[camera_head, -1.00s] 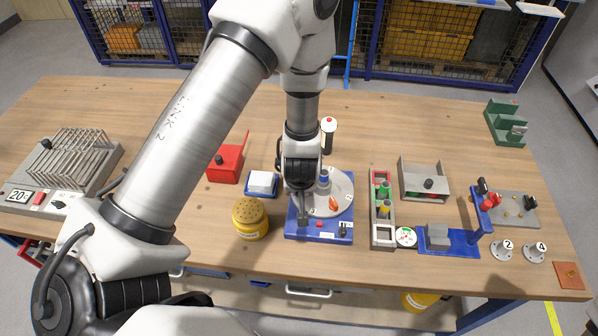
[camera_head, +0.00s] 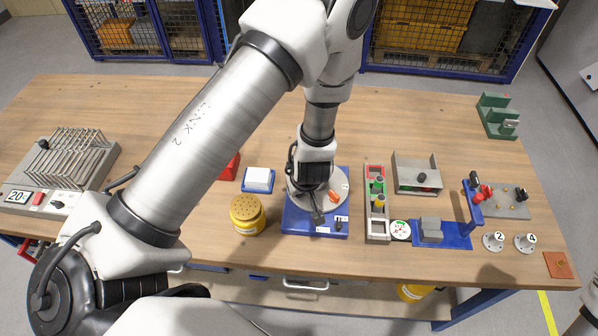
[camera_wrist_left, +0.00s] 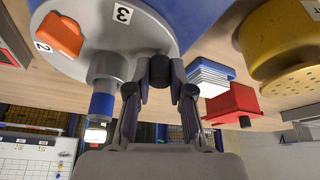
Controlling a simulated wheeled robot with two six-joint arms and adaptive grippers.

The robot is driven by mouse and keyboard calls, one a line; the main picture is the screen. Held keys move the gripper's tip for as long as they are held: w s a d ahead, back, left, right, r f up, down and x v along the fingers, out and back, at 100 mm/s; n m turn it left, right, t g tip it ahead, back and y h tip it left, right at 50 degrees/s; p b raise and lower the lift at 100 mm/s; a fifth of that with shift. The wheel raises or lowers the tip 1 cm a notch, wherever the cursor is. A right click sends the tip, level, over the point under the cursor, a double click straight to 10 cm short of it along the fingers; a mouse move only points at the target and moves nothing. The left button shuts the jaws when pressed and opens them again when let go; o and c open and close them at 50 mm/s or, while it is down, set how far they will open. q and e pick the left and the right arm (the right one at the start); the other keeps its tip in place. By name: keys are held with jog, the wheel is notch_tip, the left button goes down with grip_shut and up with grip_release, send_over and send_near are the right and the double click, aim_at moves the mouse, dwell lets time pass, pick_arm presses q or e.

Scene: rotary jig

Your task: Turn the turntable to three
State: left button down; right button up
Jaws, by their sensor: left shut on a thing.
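The turntable (camera_head: 341,184) is a grey disc on a blue base (camera_head: 300,222) near the front middle of the table. In the left wrist view the disc (camera_wrist_left: 140,40) carries labels "3" (camera_wrist_left: 122,14) and "2" (camera_wrist_left: 43,47). An orange piece (camera_wrist_left: 65,35) lies by the "2"; it also shows in the head view (camera_head: 333,197). A grey post with a blue band (camera_wrist_left: 103,100) stands on the disc. My left gripper (camera_wrist_left: 160,72) is shut on a dark knob (camera_wrist_left: 160,70) at the disc's rim. In the head view this gripper (camera_head: 318,216) hides part of the disc. My right gripper is out of view.
A grey rack with colored pegs (camera_head: 377,215) stands close on the right. Bare table lies behind.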

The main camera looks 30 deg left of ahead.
pick_arm(q)
jog(key=c, duration=1)
grip_release()
jog(key=shift+c, duration=0.2)
jog(key=v, duration=0.7)
jog(key=shift+r, duration=0.15)
jog(key=shift+d, duration=0.1)
